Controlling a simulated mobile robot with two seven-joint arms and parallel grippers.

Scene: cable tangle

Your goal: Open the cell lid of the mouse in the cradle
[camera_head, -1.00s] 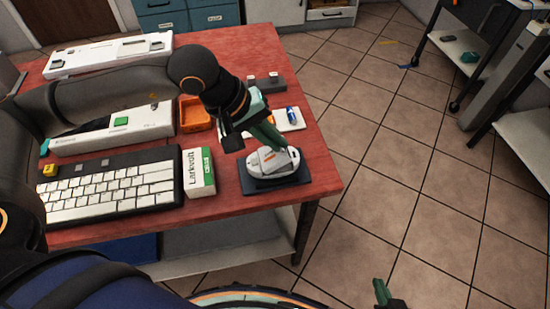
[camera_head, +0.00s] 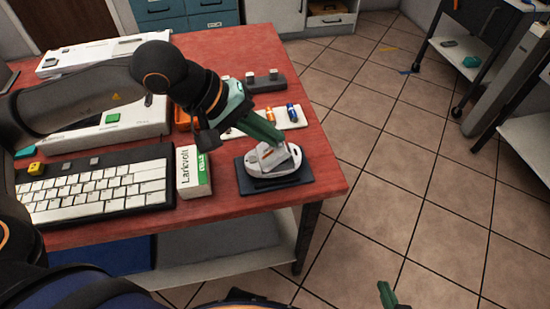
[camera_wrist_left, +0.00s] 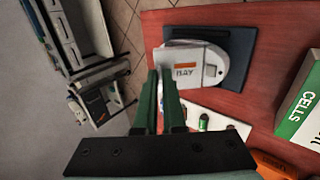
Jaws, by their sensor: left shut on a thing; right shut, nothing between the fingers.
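The pale mouse (camera_head: 262,172) sits in its dark cradle (camera_head: 308,184) at the table's right corner. Its grey cell lid (camera_head: 291,157), beside an orange mark, looks askew on the mouse's top. My left gripper (camera_head: 281,139) slants down to the lid, its green fingers shut on the lid's edge. The left wrist view shows the mouse (camera_wrist_left: 222,57), the cradle (camera_wrist_left: 242,42) and a grey plate lettered "BAY" (camera_wrist_left: 190,75) near the fingertips (camera_wrist_left: 161,78). I cannot tell how far the lid is lifted. My right gripper (camera_head: 386,293) is shut and empty, low over the floor.
A white tray (camera_head: 297,117) with small orange and blue cells lies behind the cradle. A white-and-green cells box (camera_head: 193,170) stands left of it, then a keyboard (camera_head: 95,187). A dark block (camera_head: 265,82) and an orange bin (camera_head: 182,118) lie further back. Open floor is to the right.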

